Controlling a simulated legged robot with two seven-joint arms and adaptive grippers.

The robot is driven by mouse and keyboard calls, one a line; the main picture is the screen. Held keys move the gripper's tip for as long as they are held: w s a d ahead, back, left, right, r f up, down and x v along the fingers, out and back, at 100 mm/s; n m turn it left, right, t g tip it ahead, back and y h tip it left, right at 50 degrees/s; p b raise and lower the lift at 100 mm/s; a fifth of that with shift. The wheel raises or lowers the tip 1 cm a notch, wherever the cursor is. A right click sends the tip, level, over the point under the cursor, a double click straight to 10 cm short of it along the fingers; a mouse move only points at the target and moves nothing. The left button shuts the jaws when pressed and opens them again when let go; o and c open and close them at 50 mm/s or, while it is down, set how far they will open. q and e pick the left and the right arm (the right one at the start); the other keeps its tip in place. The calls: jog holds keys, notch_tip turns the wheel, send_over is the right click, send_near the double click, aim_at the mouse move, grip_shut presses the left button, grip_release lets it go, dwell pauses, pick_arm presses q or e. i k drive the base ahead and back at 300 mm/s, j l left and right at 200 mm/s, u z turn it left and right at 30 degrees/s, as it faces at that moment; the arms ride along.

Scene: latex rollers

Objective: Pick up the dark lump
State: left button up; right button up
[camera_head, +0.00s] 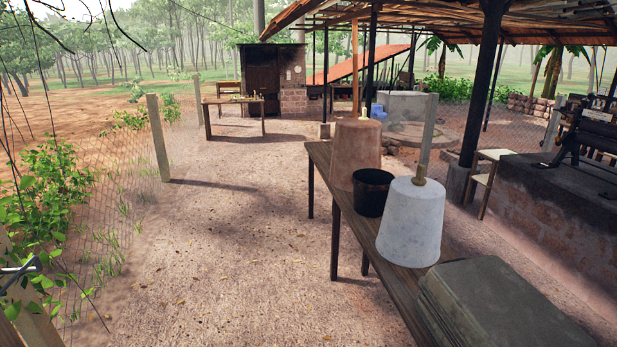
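I cannot pick out a dark lump for certain. A long wooden table (345,215) runs from the middle toward the bottom right. On it stands a dark round pot (372,196), whose inside looks black; I cannot tell what it holds. Neither of my grippers can be made out in this view.
On the table, a brown upturned bucket (356,150) and a pale one (410,225) flank the pot. Grey-green slabs (500,305) lie at the near end. A roller machine (592,130) stands right on a brick block (560,200). Open dirt ground (230,240) lies left, beside a wire fence (160,137).

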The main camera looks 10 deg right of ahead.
aim_at(418, 180)
jog(key=i+z, duration=0.15)
jog(key=i, duration=0.4)
jog(key=i+z, duration=0.2)
jog(key=i, duration=0.35)
jog(key=i+j+z, duration=0.15)
jog(key=i, duration=0.4)
